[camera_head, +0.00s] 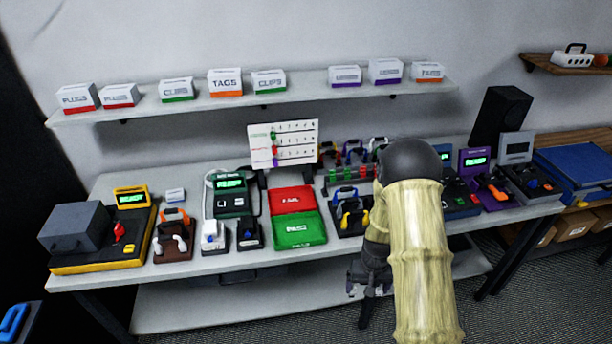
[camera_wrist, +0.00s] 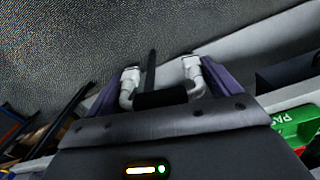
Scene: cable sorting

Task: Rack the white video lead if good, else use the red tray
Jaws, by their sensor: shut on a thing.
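My gripper (camera_wrist: 160,88) is shut on the white video lead (camera_wrist: 127,96) in the wrist view. The lead shows two white plug ends joined to a dark middle grip, between purple-grey fingers. In the head view my gripper (camera_head: 370,283) hangs in front of the bench's front edge, below its top; the lead is too small to make out there. The red tray (camera_head: 292,200) lies flat on the bench, behind a green tray (camera_head: 300,232) marked PASS. The rack (camera_head: 350,176) with several coloured leads stands at the back, partly hidden by my arm.
A chart board (camera_head: 283,143) stands behind the trays. A yellow tester (camera_head: 130,198) is at far left, a green-screen tester (camera_head: 230,195) left of the trays, and a purple tester (camera_head: 475,163) at right. A boxed shelf (camera_head: 310,86) runs above. Floor in front is open.

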